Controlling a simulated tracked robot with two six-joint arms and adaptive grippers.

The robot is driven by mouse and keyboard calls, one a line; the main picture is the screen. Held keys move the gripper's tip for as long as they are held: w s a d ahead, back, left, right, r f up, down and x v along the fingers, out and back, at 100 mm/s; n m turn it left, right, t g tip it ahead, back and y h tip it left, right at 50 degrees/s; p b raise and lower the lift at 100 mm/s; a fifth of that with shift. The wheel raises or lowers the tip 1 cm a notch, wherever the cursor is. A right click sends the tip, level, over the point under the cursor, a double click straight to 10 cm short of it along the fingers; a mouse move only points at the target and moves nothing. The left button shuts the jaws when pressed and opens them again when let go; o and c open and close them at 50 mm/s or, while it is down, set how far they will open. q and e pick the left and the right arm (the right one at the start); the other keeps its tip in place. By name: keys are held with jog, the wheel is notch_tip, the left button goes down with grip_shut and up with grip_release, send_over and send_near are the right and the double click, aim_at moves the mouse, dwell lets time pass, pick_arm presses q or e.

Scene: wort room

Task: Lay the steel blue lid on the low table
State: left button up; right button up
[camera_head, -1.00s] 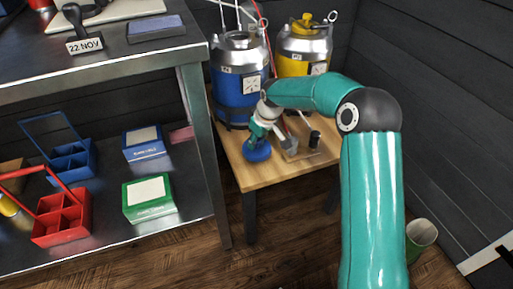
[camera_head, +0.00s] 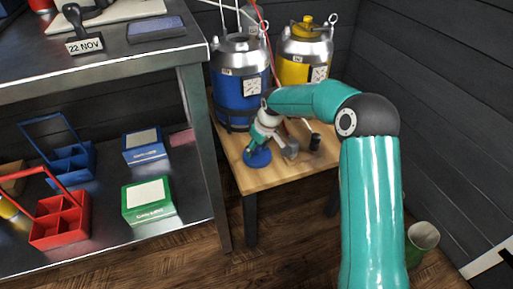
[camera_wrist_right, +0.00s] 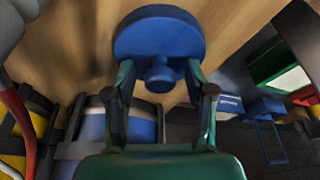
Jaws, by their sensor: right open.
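The blue lid (camera_head: 257,159), a round disc with a knob, appears to lie flat on the wooden low table (camera_head: 275,180), near its front left edge. In the right wrist view the lid (camera_wrist_right: 158,36) shows its knob towards me. My right gripper (camera_head: 260,147) is at the lid, seen small in the head view. In the wrist view its fingers (camera_wrist_right: 158,78) are apart, one on each side of the knob, with gaps beside it. My left gripper is in neither view.
A blue vessel (camera_head: 241,88) and a yellow vessel (camera_head: 295,68) stand at the back of the table. A small dark cylinder (camera_head: 315,141) stands right of my gripper. A steel shelf unit (camera_head: 197,130) is close on the left, holding boxes and carriers.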

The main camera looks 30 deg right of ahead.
aim_at(265, 160)
jog(key=p+v, duration=0.3)
jog(key=v, duration=0.9)
jog(key=shift+p, duration=0.4)
